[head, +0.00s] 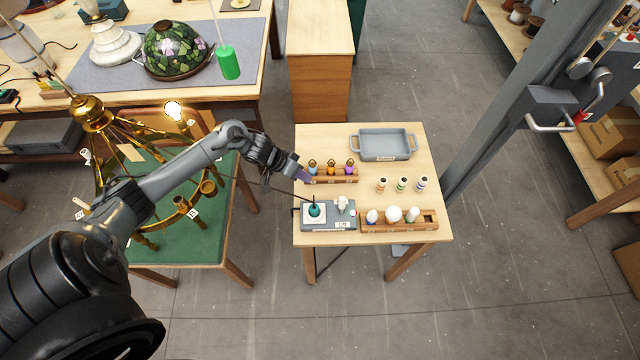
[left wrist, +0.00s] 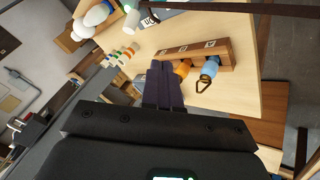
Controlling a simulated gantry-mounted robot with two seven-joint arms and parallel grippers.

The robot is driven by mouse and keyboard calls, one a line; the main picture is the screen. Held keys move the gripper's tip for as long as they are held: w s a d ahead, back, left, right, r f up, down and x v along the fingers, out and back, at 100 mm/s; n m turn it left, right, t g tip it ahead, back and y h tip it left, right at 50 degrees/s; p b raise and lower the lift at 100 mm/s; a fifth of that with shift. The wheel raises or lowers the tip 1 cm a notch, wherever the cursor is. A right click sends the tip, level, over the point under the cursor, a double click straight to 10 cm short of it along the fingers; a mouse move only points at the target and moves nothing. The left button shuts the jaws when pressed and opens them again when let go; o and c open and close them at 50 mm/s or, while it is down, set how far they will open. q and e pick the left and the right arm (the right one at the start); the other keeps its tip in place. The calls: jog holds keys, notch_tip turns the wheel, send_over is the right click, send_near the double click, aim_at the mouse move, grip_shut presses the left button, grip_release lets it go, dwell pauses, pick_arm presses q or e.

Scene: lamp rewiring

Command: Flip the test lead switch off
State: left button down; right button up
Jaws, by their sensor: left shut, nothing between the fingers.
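The grey test lead box (head: 329,226) lies at the front left of the small table. It carries a green round part (head: 315,210) on a white plate, a pale knob-like part (head: 342,205) and a small label (head: 342,224) too small to read. I cannot tell the switch position. My left gripper (head: 304,175) is shut and empty, behind the box and near the left end of the socket rack. Its dark purple fingers (left wrist: 163,85) also show closed in the left wrist view. My right gripper is not in view.
The wooden rack (head: 334,180) of coloured sockets is close to the left gripper. A bulb rack (head: 400,227), several striped cylinders (head: 402,184) and a grey tray (head: 385,145) share the table.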

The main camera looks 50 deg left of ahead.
aim_at(342, 205)
pick_arm(q)
jog(key=x, duration=0.3)
jog(key=d+x, duration=0.1)
jog(key=x, duration=0.3)
jog(key=d+r+x, duration=0.1)
jog(key=x, duration=0.2)
jog(key=shift+w+f, duration=0.15)
jog(key=shift+f, duration=0.05)
jog(key=shift+w+d+f+p, duration=0.15)
jog(key=shift+d+p, duration=0.3)
jog(key=shift+d, duration=0.45)
jog(key=shift+d, duration=0.1)
